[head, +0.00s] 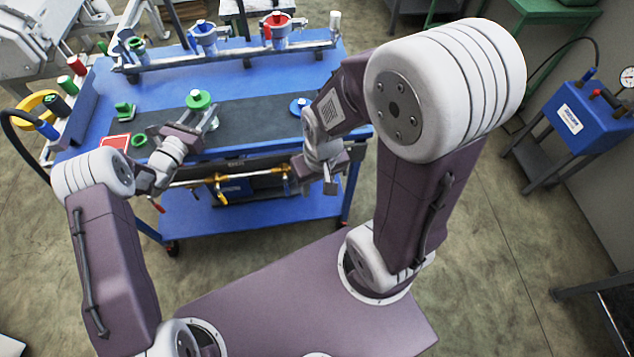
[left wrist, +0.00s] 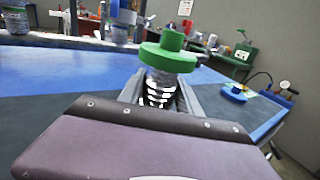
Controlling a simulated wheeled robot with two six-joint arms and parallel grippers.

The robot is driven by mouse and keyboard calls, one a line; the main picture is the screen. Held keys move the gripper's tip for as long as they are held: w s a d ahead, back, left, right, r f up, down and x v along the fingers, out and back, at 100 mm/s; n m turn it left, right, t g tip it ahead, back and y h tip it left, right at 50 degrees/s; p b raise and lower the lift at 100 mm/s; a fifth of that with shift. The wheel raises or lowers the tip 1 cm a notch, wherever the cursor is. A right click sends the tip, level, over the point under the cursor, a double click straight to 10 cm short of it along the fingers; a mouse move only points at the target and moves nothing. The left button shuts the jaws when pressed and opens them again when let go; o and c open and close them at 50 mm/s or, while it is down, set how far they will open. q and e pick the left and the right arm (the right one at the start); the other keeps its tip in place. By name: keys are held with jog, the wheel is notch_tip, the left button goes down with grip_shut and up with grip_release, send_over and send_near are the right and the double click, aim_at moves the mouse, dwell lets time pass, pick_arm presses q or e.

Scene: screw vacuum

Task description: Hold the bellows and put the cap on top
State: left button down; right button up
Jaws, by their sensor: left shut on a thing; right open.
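The bellows (left wrist: 160,90) is a ribbed metal piece with a green round flange (left wrist: 168,52) on top. It stands upright between the fingers of my left gripper (left wrist: 162,98), which is shut on it. In the head view the green flange (head: 199,99) shows above the dark mat, with my left gripper (head: 208,123) beside it. A blue round piece (head: 299,104), which looks like the cap, lies on the mat to the right; it also shows in the left wrist view (left wrist: 234,92). My right gripper (head: 331,184) is open and empty, in front of the table's front edge.
The blue table (head: 262,75) carries a dark mat (head: 250,112). A rail with blue and red fittings (head: 278,32) stands at the back. A green ring (head: 139,140), a green block (head: 125,110) and a red square (head: 115,142) lie at the left. The mat between bellows and blue piece is clear.

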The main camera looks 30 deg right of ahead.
dwell(0.3)
pick_arm(q)
jog(key=c, duration=0.7)
grip_release()
jog(key=shift+c, duration=0.2)
